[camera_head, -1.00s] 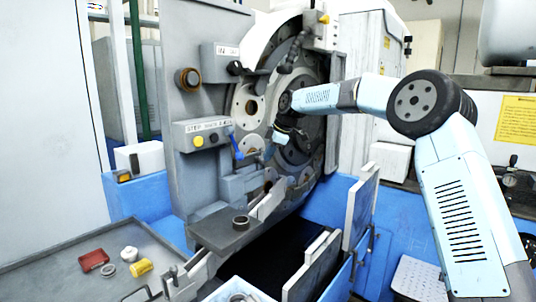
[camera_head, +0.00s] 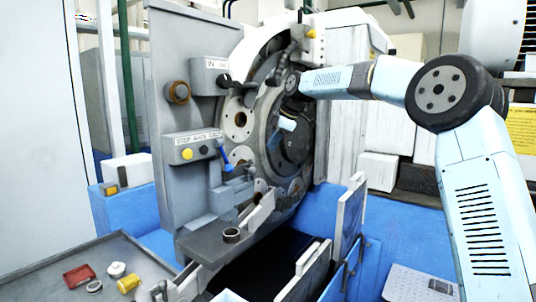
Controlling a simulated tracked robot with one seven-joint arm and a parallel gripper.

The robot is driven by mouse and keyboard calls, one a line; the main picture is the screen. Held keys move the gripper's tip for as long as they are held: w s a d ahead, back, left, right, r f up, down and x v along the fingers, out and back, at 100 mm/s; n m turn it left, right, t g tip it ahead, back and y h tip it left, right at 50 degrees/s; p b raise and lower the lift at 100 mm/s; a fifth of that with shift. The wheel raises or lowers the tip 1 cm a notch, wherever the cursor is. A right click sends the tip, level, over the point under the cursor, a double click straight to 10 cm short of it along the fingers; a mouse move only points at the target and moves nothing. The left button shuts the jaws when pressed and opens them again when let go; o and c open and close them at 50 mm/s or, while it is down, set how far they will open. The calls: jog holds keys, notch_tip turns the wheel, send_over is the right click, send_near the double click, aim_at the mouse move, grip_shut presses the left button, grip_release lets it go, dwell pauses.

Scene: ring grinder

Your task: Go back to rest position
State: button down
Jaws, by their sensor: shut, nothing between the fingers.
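My arm reaches in from the right, in front of the ring grinder (camera_head: 182,110). My gripper (camera_head: 273,142) is at its end, before the grinder's round dark face (camera_head: 240,122). It is small in the picture and partly lost against the dark machine parts. It is shut, and I see nothing held in it. A dark metal ring (camera_head: 231,235) lies on the grey ledge (camera_head: 205,244) below.
A grey tray table (camera_head: 60,262) at the lower left carries a red block (camera_head: 79,276), a white part (camera_head: 116,269), a small ring (camera_head: 94,287) and a yellow part (camera_head: 129,284). Upright light panels (camera_head: 350,215) stand at the lower middle. A blue lever (camera_head: 225,160) sticks out from the grinder.

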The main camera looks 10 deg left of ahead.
jog(key=s+d+r+m+t+h, duration=0.25)
jog(key=s+d+m+h, duration=0.25)
jog(key=s+d+m, duration=1.25)
jog(key=s+d+f+m, duration=0.1)
jog(key=s+d+f, duration=0.2)
jog(key=s+d, duration=0.4)
jog(key=s+d+f+m, duration=0.2)
jog(key=s+d+f, duration=0.2)
jog(key=s, duration=0.7)
jog(key=s+d+f+m+t, duration=0.1)
jog(key=s+d+f+m, duration=0.1)
jog(key=s+d, duration=0.7)
jog(key=shift+d+f, duration=0.35)
jog(key=shift+f, duration=0.5)
